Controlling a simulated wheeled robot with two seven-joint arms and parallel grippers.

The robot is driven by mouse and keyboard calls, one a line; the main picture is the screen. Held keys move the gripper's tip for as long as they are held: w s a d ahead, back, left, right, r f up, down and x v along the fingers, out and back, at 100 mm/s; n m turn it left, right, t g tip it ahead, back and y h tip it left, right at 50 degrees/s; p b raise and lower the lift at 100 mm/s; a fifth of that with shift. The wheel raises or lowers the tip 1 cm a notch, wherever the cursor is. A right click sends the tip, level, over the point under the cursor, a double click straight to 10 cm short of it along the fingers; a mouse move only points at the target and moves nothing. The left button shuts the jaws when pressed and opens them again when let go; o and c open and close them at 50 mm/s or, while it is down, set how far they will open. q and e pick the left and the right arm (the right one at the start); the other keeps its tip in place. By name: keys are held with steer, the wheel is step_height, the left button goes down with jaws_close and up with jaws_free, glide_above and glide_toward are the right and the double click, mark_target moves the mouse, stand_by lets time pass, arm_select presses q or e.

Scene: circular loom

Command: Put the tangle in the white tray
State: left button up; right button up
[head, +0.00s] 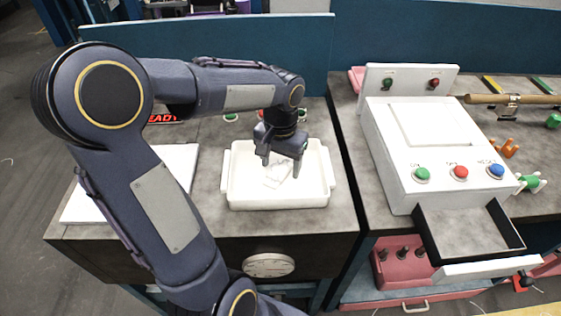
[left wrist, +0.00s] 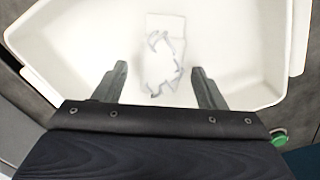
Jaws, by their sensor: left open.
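The white tray (head: 236,190) stands on the grey worktop in the middle of the head view. A pale, whitish tangle (head: 277,174) with grey outlines lies in the tray. It also shows in the left wrist view (left wrist: 160,65), on the tray floor (left wrist: 90,40). My left gripper (head: 281,171) points down over the tray. My right gripper is in neither view.
A white machine box (head: 420,145) with green, red and blue buttons and an open drawer (head: 470,232) stands to the right. A white board (head: 85,200) lies left of the tray. A blue panel (head: 230,50) closes the back of the worktop.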

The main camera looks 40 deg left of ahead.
mark_target(280, 167)
arm_select(q)
step_height(280, 167, up, 8)
steer(key=shift+f+p, duration=0.1)
steer(key=shift+p, duration=0.2)
stand_by(0.5)
steer(key=s+d+f+t+h, duration=0.2)
steer(key=s+d+t, duration=0.3)
steer(key=s+d, duration=0.5)
steer(key=s+h, duration=0.1)
steer(key=s, duration=0.3)
steer(key=shift+f+t+h+p, duration=0.3)
steer(key=shift+f+h+p, duration=0.05)
steer(key=shift+h, duration=0.05)
